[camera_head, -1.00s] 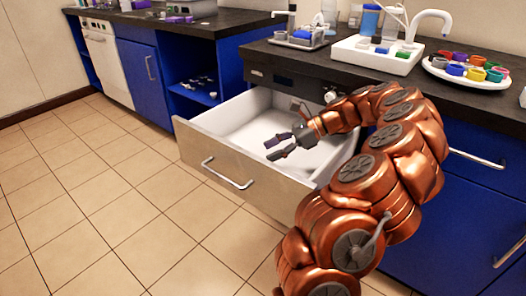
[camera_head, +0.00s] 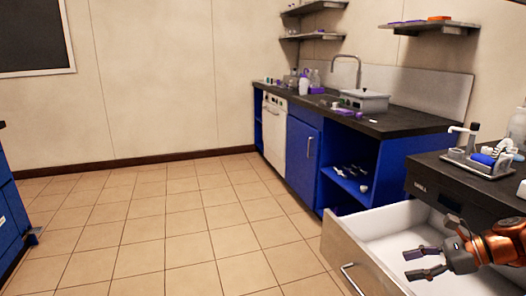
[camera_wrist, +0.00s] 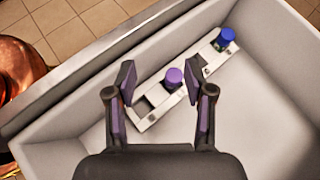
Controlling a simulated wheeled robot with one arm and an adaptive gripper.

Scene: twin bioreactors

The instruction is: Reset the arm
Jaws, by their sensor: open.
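My gripper (camera_head: 428,263) is open and empty at the lower right of the head view, over the open white drawer (camera_head: 385,218). My copper arm reaches in from the right edge. In the wrist view my gripper (camera_wrist: 160,85) has its two dark, purple-padded fingers spread apart above the drawer's inside. A light rack (camera_wrist: 150,113) lies on the drawer floor below the fingers. It holds a purple-capped item (camera_wrist: 174,77) between the fingers in the picture and a blue-capped item (camera_wrist: 227,36) farther up right. I cannot tell the exact height of my gripper above them.
A black worktop with a small tray (camera_head: 470,163) stands right of the drawer. Blue cabinets (camera_head: 303,158), a white appliance (camera_head: 274,126) and a sink (camera_head: 362,100) line the right side. Shelves (camera_head: 432,27) hang above. The tiled floor (camera_head: 150,225) at left is clear.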

